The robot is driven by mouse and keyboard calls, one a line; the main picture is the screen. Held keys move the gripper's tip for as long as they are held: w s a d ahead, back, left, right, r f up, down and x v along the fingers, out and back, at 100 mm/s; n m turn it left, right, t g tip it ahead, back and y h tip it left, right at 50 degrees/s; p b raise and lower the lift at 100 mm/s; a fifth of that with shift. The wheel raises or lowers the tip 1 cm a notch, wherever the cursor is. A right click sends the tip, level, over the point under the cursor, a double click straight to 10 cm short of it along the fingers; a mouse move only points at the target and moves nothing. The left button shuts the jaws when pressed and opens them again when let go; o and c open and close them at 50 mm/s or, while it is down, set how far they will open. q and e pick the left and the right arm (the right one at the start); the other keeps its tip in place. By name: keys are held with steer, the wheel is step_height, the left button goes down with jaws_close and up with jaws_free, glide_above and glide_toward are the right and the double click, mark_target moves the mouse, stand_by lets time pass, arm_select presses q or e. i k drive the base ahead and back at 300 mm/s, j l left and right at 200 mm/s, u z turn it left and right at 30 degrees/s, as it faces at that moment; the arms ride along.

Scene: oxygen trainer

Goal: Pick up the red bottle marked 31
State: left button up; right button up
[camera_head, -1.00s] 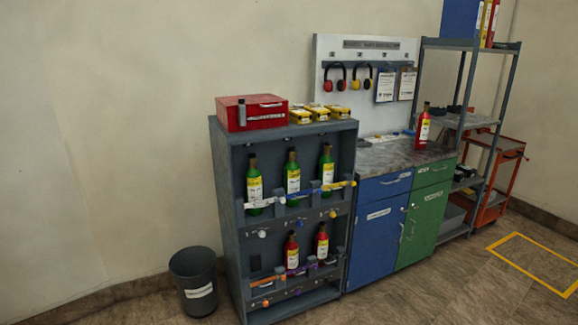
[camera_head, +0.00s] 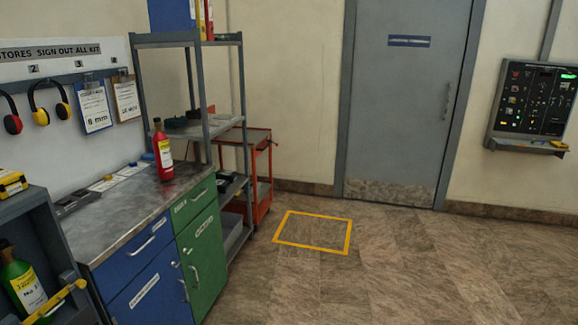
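A red bottle (camera_head: 162,150) with a dark cap and a white and yellow label stands upright on the grey worktop, near its far right end. The writing on its label is too small to read, so I cannot tell whether it is marked 31. The red bottles that stood in the rack earlier are outside this view. A green bottle (camera_head: 22,284) with a yellow and white label stands in the dark rack at the lower left, behind a yellow bar. Neither of my grippers shows.
The worktop (camera_head: 115,218) sits on blue (camera_head: 150,285) and green (camera_head: 203,262) cupboards. A grey shelf unit (camera_head: 204,130) and red trolley (camera_head: 262,175) stand beyond. A yellow floor outline (camera_head: 313,247) lies on clear floor before a grey door (camera_head: 410,100). A control panel (camera_head: 533,100) hangs at right.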

mark_target(160, 142)
steer(key=i+l, duration=0.15)
steer(key=i, duration=0.25)
steer(key=i+l+u, duration=0.1)
steer(key=i, duration=0.3)
steer(key=i+l, duration=0.2)
steer(key=i, duration=0.2)
steer(key=i+l, duration=0.15)
steer(key=i, duration=0.25)
steer(key=i+u, duration=0.05)
